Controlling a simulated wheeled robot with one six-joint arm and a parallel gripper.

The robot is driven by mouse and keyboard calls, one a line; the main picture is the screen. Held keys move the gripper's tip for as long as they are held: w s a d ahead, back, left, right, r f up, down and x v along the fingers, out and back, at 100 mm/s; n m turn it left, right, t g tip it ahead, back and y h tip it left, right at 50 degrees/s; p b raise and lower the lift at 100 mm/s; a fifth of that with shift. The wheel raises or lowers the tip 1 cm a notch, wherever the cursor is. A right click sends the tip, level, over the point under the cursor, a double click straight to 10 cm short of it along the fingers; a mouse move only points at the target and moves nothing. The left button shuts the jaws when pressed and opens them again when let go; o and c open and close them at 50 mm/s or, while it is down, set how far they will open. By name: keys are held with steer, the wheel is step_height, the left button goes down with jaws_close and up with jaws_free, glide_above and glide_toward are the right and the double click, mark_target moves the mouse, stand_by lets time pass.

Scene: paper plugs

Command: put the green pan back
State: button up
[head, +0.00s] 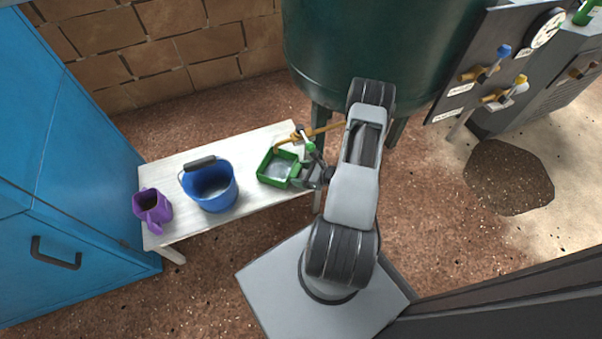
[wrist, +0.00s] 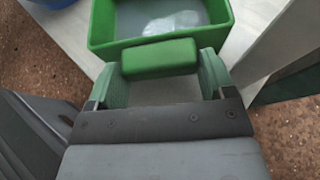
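The green pan (head: 264,171) is a shallow open box near the right end of the white bench. My gripper (head: 304,174) is at the pan's right side. In the wrist view the pan (wrist: 101,30) is just ahead, with a pale patch on its grey inside. Its green handle block sits between the two pale green fingers of my gripper (wrist: 162,75). The fingers meet both ends of the block with no clear gap. The pan looks level; whether it touches the bench is hard to tell.
A blue bucket (head: 215,196) and a purple jug (head: 154,211) stand left on the white bench (head: 245,209). A brown pipe (head: 322,130) reaches over from the dark green tank (head: 375,45). A blue cabinet (head: 60,140) stands left. A dark patch (head: 508,178) marks the floor at right.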

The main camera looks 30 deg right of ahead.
steer(key=o, duration=0.4)
steer(key=shift+r, duration=0.1)
steer(key=p+v, duration=0.3)
steer(key=v, duration=0.9)
steer(key=shift+p, duration=0.3)
